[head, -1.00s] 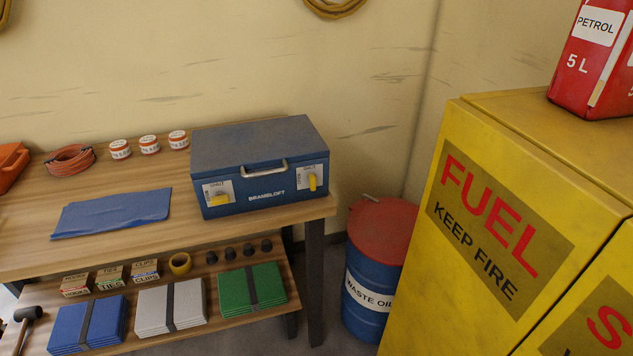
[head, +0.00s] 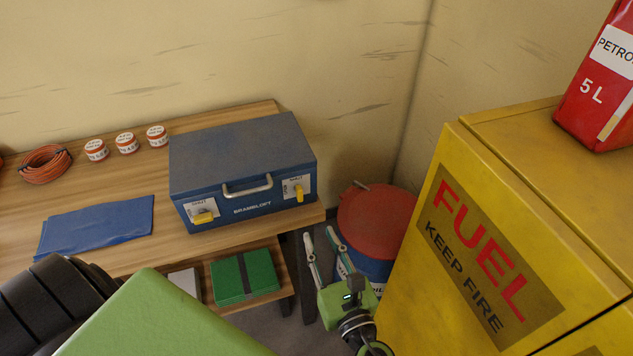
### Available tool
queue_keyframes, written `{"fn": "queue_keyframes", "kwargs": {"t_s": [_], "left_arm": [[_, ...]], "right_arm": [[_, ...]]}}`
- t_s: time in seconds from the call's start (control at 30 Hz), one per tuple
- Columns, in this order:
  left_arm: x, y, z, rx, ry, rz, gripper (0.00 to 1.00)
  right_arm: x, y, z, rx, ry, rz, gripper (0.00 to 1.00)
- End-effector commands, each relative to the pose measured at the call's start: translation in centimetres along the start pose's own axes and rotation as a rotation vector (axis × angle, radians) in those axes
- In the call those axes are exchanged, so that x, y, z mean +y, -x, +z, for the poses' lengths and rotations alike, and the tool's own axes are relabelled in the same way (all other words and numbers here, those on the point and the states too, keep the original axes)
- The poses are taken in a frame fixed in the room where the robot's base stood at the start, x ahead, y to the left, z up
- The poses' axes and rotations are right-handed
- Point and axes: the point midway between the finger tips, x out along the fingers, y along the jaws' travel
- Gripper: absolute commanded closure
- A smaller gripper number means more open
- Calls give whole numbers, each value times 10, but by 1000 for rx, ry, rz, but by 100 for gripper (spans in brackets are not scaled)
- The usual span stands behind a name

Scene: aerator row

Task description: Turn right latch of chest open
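The blue chest (head: 240,155) stands on the wooden bench with its lid down. Its right latch (head: 298,194) is a yellow tab on a white plate, pointing roughly up and down. Its left latch (head: 203,217) is a yellow tab lying roughly sideways. A metal handle (head: 248,187) sits on the front between them.
A yellow fuel cabinet (head: 470,190) with a red petrol can (head: 590,105) on top stands at right. A red-lidded waste oil drum (head: 375,220) is behind my gripper. A blue cloth (head: 97,228), several tins and an orange coil (head: 45,165) lie left of the chest.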

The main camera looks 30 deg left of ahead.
Motion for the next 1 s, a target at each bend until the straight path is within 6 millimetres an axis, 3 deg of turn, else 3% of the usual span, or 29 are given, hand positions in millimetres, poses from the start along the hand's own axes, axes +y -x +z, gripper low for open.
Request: {"fn": "queue_keyframes", "kwargs": {"t_s": [0.17,0.7,1.0], "left_arm": [[2,-14,8,-17,-7,8,74],[2,-118,9,-13,-6,7,74],[2,-137,6,-10,-5,6,74]], "right_arm": [[-2,5,0,0,-1,-2,69],[2,33,-1,-3,1,1,69],[4,36,-1,-4,2,4,69]]}}
